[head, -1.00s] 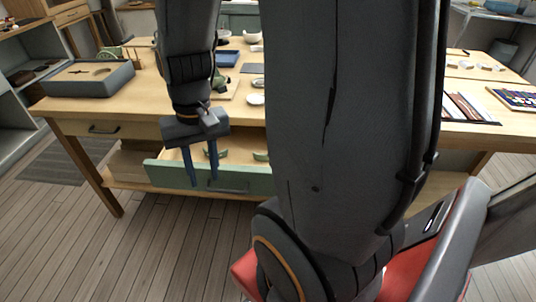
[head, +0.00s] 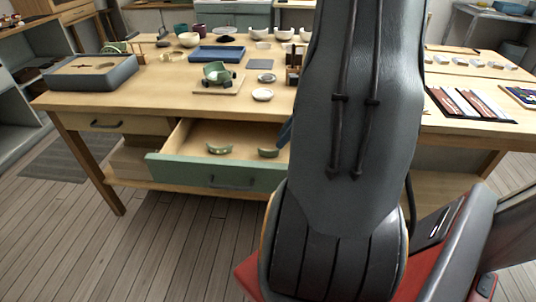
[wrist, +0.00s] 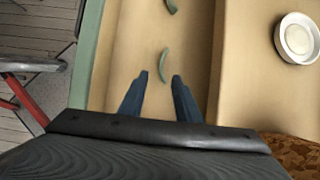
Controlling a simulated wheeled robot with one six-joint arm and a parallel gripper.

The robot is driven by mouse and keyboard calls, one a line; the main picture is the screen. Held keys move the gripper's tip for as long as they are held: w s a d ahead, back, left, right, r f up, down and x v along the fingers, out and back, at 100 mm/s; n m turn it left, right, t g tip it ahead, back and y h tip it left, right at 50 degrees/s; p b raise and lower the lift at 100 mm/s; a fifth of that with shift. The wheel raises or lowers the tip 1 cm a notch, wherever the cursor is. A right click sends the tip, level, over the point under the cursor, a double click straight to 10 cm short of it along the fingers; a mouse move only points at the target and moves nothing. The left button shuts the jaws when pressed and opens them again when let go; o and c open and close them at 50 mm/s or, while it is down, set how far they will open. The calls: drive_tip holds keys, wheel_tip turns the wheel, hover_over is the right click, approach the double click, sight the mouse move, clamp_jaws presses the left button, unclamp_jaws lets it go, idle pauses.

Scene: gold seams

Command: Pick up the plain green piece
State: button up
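Two curved green pieces lie apart in the open drawer (head: 195,181). The left piece (head: 219,149) and the right piece (head: 268,152) show in the head view. In the wrist view the nearer piece (wrist: 164,65) lies just beyond my fingertips, roughly in line with the gap between them. The farther piece (wrist: 171,5) is cut by the top edge. I cannot tell from these views which piece is plain. My gripper (wrist: 160,76) is open and empty, with blue fingers apart. In the head view my arm hides nearly all of it.
The worktable (head: 150,92) stands above the drawer. A mended green vessel (head: 217,73) on a board, a blue tray (head: 216,54), a white dish (head: 262,95) and a grey box (head: 92,72) stand on it. The dish also shows in the wrist view (wrist: 297,38).

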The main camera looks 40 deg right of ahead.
sight(269, 153)
drive_tip(key=x, duration=0.7)
drive_tip(key=shift+w+a, duration=0.15)
drive_tip(key=shift+w, duration=0.1)
clamp_jaws()
